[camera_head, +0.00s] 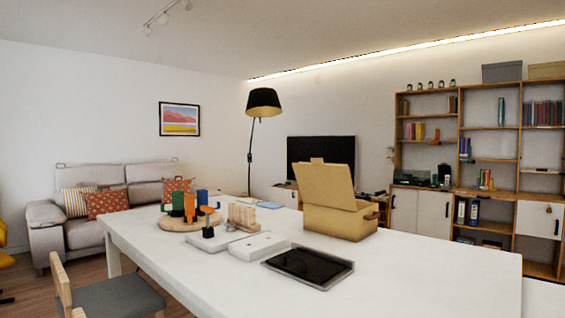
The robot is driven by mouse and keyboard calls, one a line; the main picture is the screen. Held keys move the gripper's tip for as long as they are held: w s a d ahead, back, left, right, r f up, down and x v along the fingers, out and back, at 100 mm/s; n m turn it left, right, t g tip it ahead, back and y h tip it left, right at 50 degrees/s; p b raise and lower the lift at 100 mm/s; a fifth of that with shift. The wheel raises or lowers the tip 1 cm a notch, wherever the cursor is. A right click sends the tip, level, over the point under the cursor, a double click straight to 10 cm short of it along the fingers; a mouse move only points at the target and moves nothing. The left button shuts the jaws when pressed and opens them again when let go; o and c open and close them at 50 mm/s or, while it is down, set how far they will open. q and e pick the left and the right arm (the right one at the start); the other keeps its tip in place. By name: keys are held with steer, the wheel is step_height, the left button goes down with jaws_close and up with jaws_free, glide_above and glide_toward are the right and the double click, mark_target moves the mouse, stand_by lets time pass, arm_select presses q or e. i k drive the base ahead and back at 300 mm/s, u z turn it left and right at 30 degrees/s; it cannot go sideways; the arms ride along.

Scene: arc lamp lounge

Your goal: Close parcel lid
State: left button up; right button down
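A tan cardboard-coloured parcel box (341,221) stands on the white table near its far right part. Its lid (324,184) is raised, standing up and tilted back over the box's left and rear side. A small dark handle or tab shows on the box's right side. The inside of the box is mostly hidden from this angle. Neither of my grippers shows in the head view.
The white table (430,270) has a dark tablet (308,265), white flat boxes (258,246), a wooden block holder (242,215) and a round board with coloured mugs (190,222). A chair (112,296) stands at the left front. The table's right part is clear.

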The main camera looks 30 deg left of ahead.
mark_target(319, 182)
steer(key=u, duration=1)
steer(key=i, duration=1.05)
steer(key=u, duration=1.1)
